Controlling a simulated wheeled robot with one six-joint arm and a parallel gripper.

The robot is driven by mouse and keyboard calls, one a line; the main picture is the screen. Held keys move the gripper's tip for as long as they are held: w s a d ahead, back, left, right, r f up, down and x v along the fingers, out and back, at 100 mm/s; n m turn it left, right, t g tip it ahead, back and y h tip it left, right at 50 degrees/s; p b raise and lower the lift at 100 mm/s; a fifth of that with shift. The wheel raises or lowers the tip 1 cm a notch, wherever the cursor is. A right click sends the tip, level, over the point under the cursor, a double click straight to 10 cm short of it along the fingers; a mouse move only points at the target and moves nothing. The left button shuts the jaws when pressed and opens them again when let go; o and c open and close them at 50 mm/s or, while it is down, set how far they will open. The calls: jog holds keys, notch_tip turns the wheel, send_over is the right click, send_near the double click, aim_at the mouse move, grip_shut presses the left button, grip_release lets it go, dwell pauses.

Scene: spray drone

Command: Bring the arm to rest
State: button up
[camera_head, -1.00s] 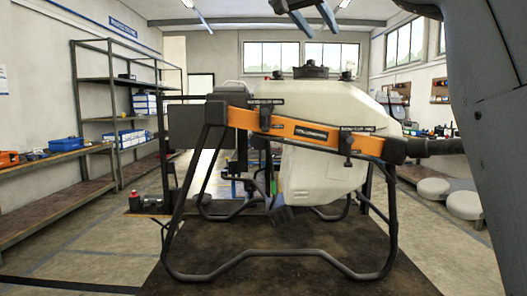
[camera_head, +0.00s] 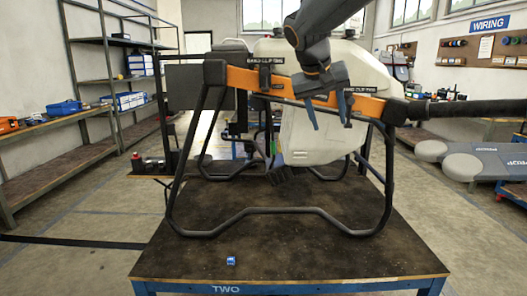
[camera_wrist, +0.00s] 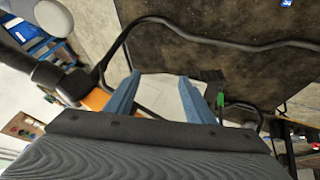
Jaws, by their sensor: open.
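My gripper (camera_head: 330,108) hangs in front of the drone's orange bar in the head view, with its two blue fingers apart and nothing between them. In the wrist view the open fingers of my gripper (camera_wrist: 157,95) point toward the white tank and the table. The spray drone (camera_head: 290,212) stands on its black tubular legs on the dark table, with a white tank (camera_head: 310,140) and an orange bar (camera_head: 240,78). The fingers overlap the bar and tank in the picture; I cannot tell whether they touch.
The table (camera_head: 290,258) has a blue front edge marked TWO. A small blue item (camera_head: 231,261) lies near its front. A side shelf (camera_head: 150,172) holds bottles on the left. Grey props (camera_head: 470,160) lie at the right. The table front is mostly clear.

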jog(key=s+d+f+n+g+y+p, duration=0.1)
jog(key=s+f+g+y, duration=0.3)
jog(key=s+f, duration=2.4)
jog(key=s+d+g, duration=0.1)
jog(key=s, duration=0.2)
jog(key=shift+f, duration=0.2)
